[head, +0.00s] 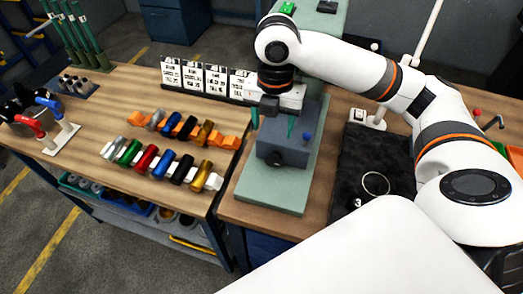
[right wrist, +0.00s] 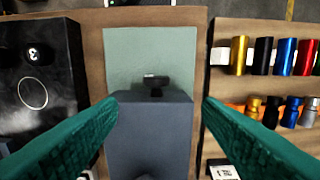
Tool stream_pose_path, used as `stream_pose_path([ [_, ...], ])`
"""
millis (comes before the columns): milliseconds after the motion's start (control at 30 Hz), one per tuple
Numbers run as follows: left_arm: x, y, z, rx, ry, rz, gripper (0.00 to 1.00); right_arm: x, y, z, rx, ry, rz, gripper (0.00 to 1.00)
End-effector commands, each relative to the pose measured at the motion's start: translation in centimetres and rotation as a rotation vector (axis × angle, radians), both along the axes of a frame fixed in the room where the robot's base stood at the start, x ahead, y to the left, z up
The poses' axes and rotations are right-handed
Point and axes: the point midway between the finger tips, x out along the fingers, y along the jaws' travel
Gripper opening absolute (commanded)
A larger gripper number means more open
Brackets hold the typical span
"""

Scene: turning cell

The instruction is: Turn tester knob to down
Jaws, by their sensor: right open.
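The tester is a dark grey box (head: 290,145) on a pale green base plate (head: 262,195). Its black knob (head: 276,158) is on the side facing me. In the right wrist view the knob (right wrist: 156,82) sticks out past the box edge as a short stem with a crossbar lying sideways. My right gripper (head: 272,125) is above the box, pointing down. My left gripper is out of view.
Coloured cylinders (head: 165,165) lie in two rows left of the tester. White label cards (head: 205,78) stand behind them. A black mat (head: 350,165) with a white ring lies to the right. The bare wood in front of the cylinders is narrow.

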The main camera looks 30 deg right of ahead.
Motion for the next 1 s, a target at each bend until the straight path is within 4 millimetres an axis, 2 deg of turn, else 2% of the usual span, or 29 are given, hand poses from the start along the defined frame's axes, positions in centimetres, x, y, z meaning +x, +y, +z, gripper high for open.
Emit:
stream_pose_path([
  [167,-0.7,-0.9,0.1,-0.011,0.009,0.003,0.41,-0.3,-0.2,-1.0,-0.003,-0.007,0.002,0.6],
  [300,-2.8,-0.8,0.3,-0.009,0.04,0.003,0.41,-0.4,-0.2,-3.4,-0.003,-0.003,0.003,0.6],
  [400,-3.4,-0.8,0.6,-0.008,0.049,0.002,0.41,-0.4,-0.2,-5.5,-0.003,-0.001,0.002,0.6],
  [700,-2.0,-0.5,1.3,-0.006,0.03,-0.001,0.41,-0.4,-0.2,-10.5,-0.003,-0.005,0.003,0.6],
  [833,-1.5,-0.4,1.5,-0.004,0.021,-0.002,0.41,-0.3,-0.2,-11.5,-0.003,-0.007,0.004,0.6],
  [1000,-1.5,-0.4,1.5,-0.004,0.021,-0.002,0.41,-0.3,-0.2,-11.9,-0.002,-0.008,0.004,0.6],
])
